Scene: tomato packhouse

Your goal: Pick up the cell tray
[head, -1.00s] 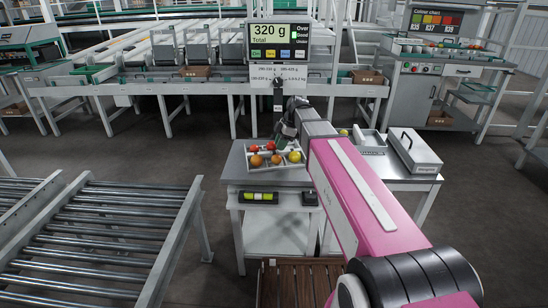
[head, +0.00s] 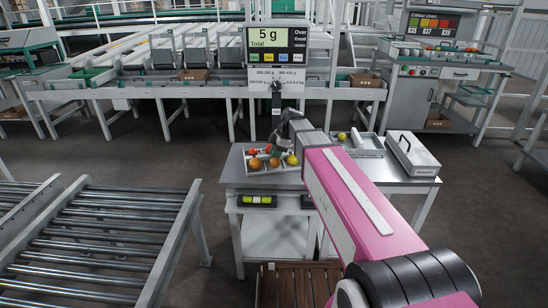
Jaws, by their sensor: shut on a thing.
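The cell tray (head: 268,171) is a pale divided tray with red, orange and yellow tomatoes in its cells. It shows at the left end of the grey worktable (head: 398,184) in the head view. My gripper (head: 284,132) is at the tray's far side, shut on it, with its fingertips largely hidden by the arm and the tray. Whether there is a gap between the tray and the surface below is hard to see.
A second tray (head: 371,152) with a yellow tomato (head: 341,136) lies right of my arm. A metal box with a handle (head: 413,155) is beside it. A roller conveyor (head: 105,235) stands at left, a slatted wooden platform (head: 292,285) in front. Floor between conveyor and table is clear.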

